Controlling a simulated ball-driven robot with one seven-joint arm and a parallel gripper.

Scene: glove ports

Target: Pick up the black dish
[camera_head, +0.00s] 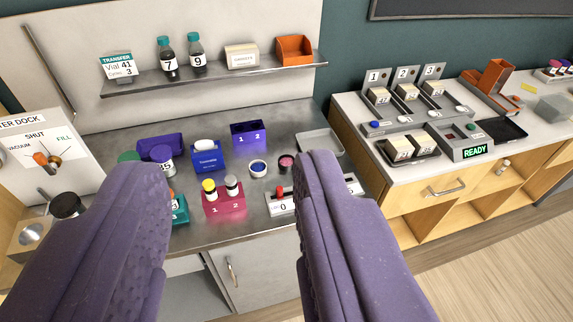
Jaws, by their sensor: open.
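A shallow black dish (505,129) lies on the right counter, beside the grey unit with the green READY sign. It looks flat, four-sided and empty. A second dark tray (424,155) left of that unit holds numbered blocks. My gripper (236,168) shows as two purple padded fingers, wide apart with nothing between them in hold. It is over the steel bench (262,218) at the left, well away from the black dish. The fingers hide parts of the bench.
The bench holds a pink block with two vials (224,197), a blue box (207,157), two small round pots (258,168), and a grey tray (320,143). A shelf (215,76) with bottles is above. An orange holder (488,80) stands behind the black dish. Floor is clear at lower right.

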